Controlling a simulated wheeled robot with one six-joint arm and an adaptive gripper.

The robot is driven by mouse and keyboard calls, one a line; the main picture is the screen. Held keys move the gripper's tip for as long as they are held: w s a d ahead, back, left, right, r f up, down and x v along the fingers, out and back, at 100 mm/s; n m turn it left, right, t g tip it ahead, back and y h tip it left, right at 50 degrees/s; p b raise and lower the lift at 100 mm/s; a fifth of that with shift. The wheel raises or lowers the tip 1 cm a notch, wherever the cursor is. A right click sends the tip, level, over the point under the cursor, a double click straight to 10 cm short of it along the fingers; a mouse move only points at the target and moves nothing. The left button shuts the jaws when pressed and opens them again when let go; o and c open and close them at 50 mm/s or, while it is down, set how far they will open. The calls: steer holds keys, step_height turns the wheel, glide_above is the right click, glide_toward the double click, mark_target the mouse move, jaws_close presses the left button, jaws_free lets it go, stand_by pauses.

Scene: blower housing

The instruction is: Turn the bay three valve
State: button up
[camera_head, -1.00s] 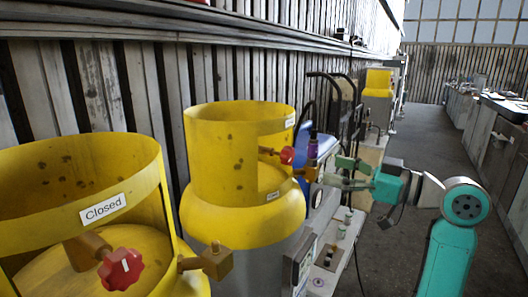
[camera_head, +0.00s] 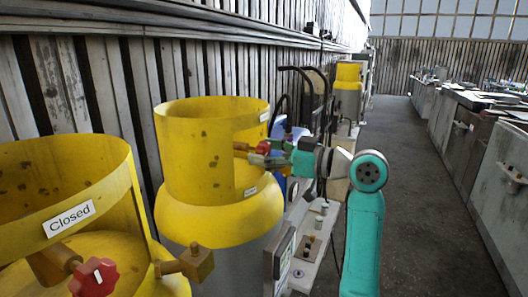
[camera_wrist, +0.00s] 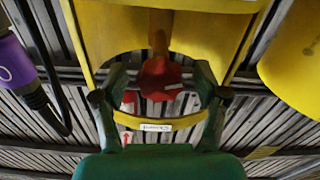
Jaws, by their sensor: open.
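A red valve knob (camera_head: 263,147) sits on a brass stem at the opening of the second yellow gas cylinder's collar (camera_head: 185,150). My gripper (camera_head: 268,158) is at this knob, partly covering it in the head view. In the wrist view the red knob (camera_wrist: 160,78) lies between the two spread fingers of my gripper (camera_wrist: 160,90), with gaps on both sides. Whether a finger touches it I cannot tell. A nearer yellow cylinder (camera_head: 110,165) at the left has its own red knob (camera_head: 94,279) and a "Closed" label (camera_head: 69,218). No bay number is readable.
A plank wall (camera_head: 90,70) runs behind the cylinders. A grey ledge with small fittings (camera_head: 318,235) stands right of the second cylinder. Another yellow cylinder (camera_head: 348,75) is farther back. A purple-topped hose fitting (camera_wrist: 15,60) is at the wrist view's left. The aisle floor (camera_head: 420,200) is clear.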

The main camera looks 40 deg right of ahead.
steer(key=shift+w, duration=0.15)
steer(key=c, duration=1.2)
steer(key=shift+o, duration=0.2)
